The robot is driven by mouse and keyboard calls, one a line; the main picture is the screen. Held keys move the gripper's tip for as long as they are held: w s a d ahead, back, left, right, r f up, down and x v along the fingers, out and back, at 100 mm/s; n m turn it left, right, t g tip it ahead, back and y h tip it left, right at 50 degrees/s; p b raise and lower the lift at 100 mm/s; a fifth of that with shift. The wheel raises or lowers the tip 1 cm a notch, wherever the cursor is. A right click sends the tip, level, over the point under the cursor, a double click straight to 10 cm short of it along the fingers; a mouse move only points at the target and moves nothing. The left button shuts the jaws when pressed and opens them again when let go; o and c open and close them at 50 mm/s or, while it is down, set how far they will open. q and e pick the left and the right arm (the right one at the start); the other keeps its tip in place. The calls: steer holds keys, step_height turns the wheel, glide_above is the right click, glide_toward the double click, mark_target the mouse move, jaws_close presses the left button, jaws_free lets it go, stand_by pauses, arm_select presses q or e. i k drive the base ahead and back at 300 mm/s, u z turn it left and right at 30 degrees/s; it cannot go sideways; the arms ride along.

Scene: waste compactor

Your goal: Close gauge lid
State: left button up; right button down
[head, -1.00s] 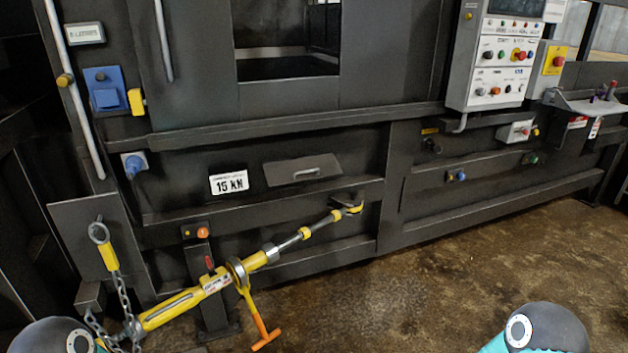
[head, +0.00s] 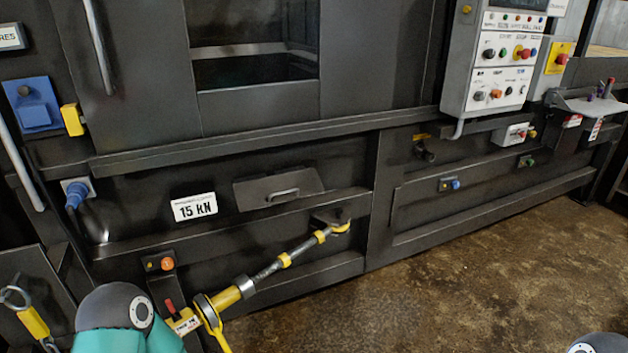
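A dark grey flap with a bar handle (head: 279,187), which looks like the gauge lid, sits on the machine's lower front, right of the "15 kN" sign (head: 195,207). Its lower edge seems to stand out a little from the panel. No gauge face shows, and I cannot tell how far the flap is open. Only rounded teal and grey links of my arms show at the bottom left and bottom right corner. Both grippers are out of view.
A yellow ratchet tensioner (head: 232,295) slants up across the machine front below the flap. A post with an orange button (head: 166,264) stands at lower left. A control panel (head: 500,65) hangs at upper right. The brown floor (head: 450,290) at right is clear.

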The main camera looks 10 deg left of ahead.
mark_target(250, 195)
steer(key=u, duration=0.25)
steer(key=i, duration=1.1)
steer(key=u, duration=0.75)
